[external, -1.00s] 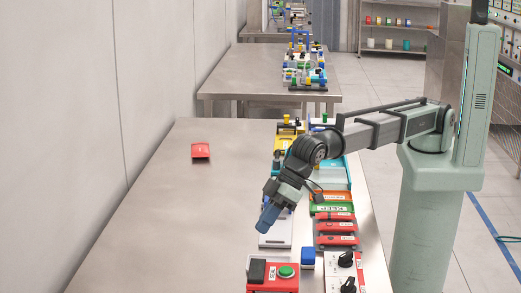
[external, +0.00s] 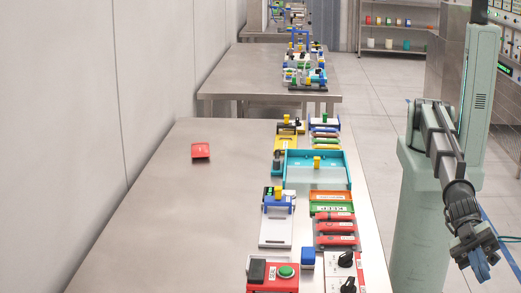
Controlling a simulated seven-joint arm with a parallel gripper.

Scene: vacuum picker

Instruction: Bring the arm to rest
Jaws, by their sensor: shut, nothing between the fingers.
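My gripper (external: 481,266) hangs at the lower right, past the table's right edge and in front of my pale green column. It points down, shut and empty, with its blue tip over the floor side. My arm is folded close to the column. The metal table (external: 170,225) stands to the left, apart from my gripper.
A red item (external: 200,151) lies alone at left.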

